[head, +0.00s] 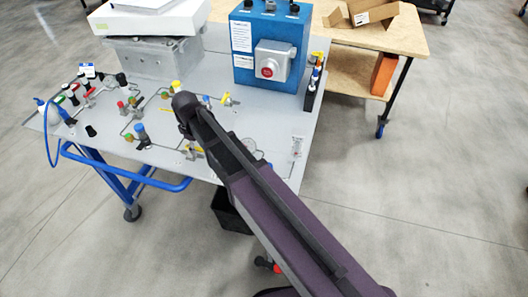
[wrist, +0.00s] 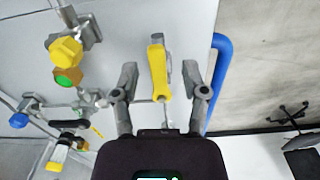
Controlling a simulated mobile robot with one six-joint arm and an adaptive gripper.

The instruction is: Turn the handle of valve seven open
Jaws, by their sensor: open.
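A valve with a yellow lever handle (wrist: 158,72) is near the panel's edge in the wrist view. The handle runs up and down the picture. My gripper (wrist: 167,82) is open, with one finger on each side of the handle and visible gaps between. I cannot tell how far above the panel the fingertips are. No valve number is legible, so I cannot confirm this is valve seven. In the head view, a yellow handle (head: 197,150) shows beside my arm near the panel's front edge; my arm hides the gripper there.
The grey panel (head: 270,125) carries several other valves, including a yellow-and-green fitting (wrist: 66,60) left of my gripper. A blue rail (wrist: 218,82) runs close on the right. A blue box with a red button (head: 268,67) stands at the back. Open floor lies beyond the rail.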

